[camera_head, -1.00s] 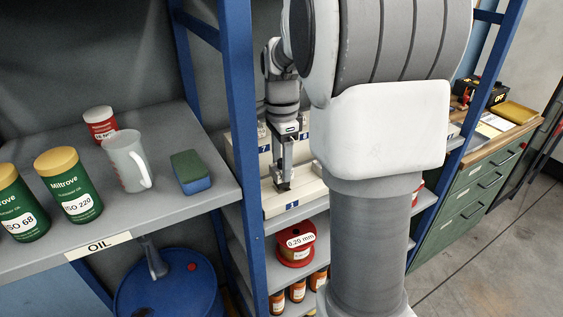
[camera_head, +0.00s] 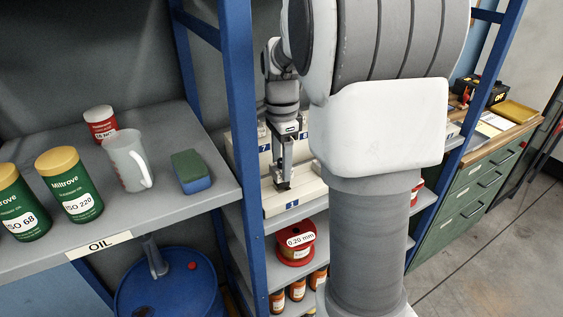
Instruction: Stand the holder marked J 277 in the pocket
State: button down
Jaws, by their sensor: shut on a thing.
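My gripper (camera_head: 283,180) points down over a cream stepped rack (camera_head: 292,202) on the shelf behind the blue upright. The rack carries small blue number tags, a 7 and a 6 on higher steps among them. The jaws are shut on a small dark thing (camera_head: 282,186), just above or at the front step. I cannot read any marking on it, so I cannot tell whether it is the holder J 277. Whether it touches the rack cannot be told. Any pocket under it is hidden, and my arm covers the rack's right part.
A blue upright (camera_head: 243,130) stands just left of the rack. A red 0.20 mm spool (camera_head: 296,250) and orange jars (camera_head: 298,290) sit on shelves below. The oil shelf at left holds green cans (camera_head: 68,185), a jug (camera_head: 127,160) and a sponge (camera_head: 190,172). A green drawer cabinet (camera_head: 470,185) stands at right.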

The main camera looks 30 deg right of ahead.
jog(key=shift+f+b, duration=0.95)
jog(key=shift+f, duration=0.7)
jog(key=shift+c, duration=0.8)
grip_release()
notch_tip(320, 180, up, 8)
jog(key=shift+f+p, duration=0.2)
jog(key=shift+p, duration=0.25)
